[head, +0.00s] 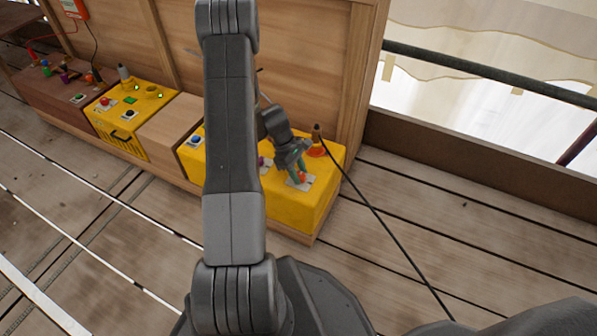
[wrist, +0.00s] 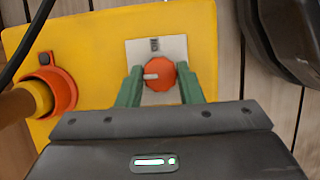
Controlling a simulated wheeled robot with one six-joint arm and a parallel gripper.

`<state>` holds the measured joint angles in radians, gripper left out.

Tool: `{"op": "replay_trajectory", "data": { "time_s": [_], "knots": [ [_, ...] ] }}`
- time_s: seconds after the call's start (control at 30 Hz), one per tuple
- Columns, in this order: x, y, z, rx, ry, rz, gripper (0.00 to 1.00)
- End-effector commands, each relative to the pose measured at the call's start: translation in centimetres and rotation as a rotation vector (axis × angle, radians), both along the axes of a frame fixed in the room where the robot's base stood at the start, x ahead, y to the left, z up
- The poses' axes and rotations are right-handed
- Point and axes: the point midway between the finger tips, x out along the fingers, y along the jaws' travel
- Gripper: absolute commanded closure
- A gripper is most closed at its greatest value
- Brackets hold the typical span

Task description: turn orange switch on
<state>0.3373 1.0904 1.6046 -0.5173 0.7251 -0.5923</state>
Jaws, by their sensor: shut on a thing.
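The orange switch (wrist: 161,74) is a round knob with a pale pointer mark on a whitish plate (wrist: 135,50), set on a yellow box. In the wrist view the pointer lies roughly sideways, toward the left. My gripper (wrist: 160,84) has its green fingers on both sides of the knob, shut on it. In the head view my gripper (head: 300,172) reaches down onto the right end of the yellow box (head: 318,200), and a little orange of the switch (head: 302,177) shows between the fingers. My arm hides the middle of the box.
An orange socket (wrist: 58,90) with a brown plug or handle in it stands left of the switch in the wrist view. A black cable (head: 390,230) runs from there across the plank floor. A wooden panel (head: 310,70) rises behind. Another yellow box (head: 130,115) stands further left.

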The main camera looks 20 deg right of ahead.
Motion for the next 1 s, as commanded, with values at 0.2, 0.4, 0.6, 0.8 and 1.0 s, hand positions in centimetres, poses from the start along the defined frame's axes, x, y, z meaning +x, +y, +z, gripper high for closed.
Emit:
{"op": "replay_trajectory", "data": {
  "time_s": [0.2,0.4,0.6,0.8,1.0],
  "knots": [
    [0.04,-0.07,0.15,0.000,0.000,-0.077,0.90],
    [0.06,-0.18,0.22,0.000,0.002,-0.225,0.90],
    [0.13,-0.28,0.20,0.000,0.001,-0.411,0.90],
    [0.19,-0.40,0.17,0.001,0.000,-0.603,0.90],
    [0.13,-0.53,0.12,0.000,0.001,-0.793,0.90]
  ]
}}
